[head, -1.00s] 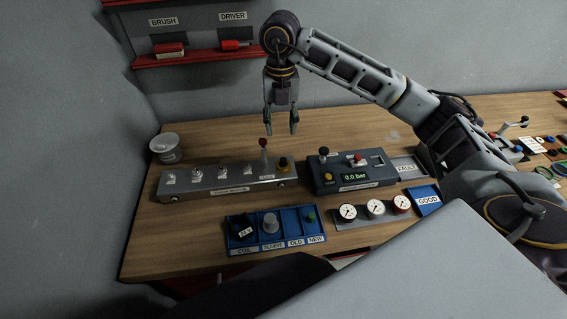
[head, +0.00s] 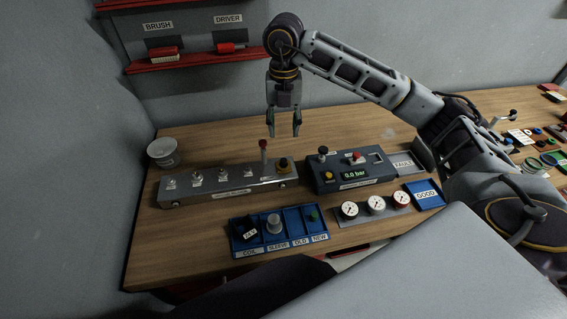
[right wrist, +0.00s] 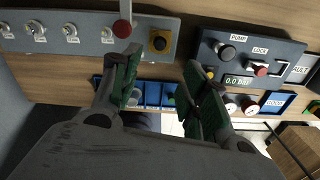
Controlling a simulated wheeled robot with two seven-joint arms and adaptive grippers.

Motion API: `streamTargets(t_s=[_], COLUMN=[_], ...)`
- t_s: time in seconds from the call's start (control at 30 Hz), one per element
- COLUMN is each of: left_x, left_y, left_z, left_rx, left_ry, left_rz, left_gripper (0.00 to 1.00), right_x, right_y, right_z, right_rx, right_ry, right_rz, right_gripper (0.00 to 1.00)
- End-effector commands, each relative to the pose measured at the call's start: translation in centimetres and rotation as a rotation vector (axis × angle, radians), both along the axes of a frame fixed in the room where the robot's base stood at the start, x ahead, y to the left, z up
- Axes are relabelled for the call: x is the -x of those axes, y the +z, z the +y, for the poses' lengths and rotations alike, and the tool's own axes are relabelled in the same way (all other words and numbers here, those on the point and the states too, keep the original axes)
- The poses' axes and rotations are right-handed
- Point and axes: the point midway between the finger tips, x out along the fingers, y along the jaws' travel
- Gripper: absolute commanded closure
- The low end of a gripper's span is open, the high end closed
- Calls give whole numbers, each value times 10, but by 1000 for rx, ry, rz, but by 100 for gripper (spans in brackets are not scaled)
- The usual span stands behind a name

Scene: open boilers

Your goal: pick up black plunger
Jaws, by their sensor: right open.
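A dark, round-topped piece in a yellow surround (head: 283,165) sits at the right end of the metal manifold (head: 230,186); it looks like the black plunger. In the right wrist view the black round part (right wrist: 159,43) shows from above, in its yellow square. My right gripper (head: 284,134) points down above and behind the manifold's right end, fingers apart and empty. In the wrist view its green-padded fingers (right wrist: 160,72) are spread, with the dark piece beyond the gap between them. A red-topped stem (head: 263,146) stands just left of it. My left gripper is out of view.
The pump box (head: 350,174) with black and red knobs stands right of the manifold. In front lie the blue parts tray (head: 290,239), several gauges (head: 376,203) and the blue GOOD tray (head: 424,193). A white tub (head: 163,152) stands at the left.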

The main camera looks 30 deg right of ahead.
Motion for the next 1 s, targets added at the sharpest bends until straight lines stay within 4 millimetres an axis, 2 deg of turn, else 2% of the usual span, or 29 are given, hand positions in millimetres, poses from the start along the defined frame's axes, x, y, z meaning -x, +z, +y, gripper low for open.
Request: streamTargets(t_s=[0.17, 0.6, 0.8, 1.0], left_x=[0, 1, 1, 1], left_y=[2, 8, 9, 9], left_z=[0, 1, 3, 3], left_rx=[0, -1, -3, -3], left_ry=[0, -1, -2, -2], left_rz=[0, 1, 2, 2], left_gripper=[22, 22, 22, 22], right_x=[1, 1, 0, 0], right_y=[-16, -71, -82, -83], right_z=[0, 0, 0, 0], right_rx=[0, 0, 0, 0], right_ry=[0, 0, 0, 0], right_rz=[4, 4, 1, 0], right_gripper=[56, 56, 56, 56])
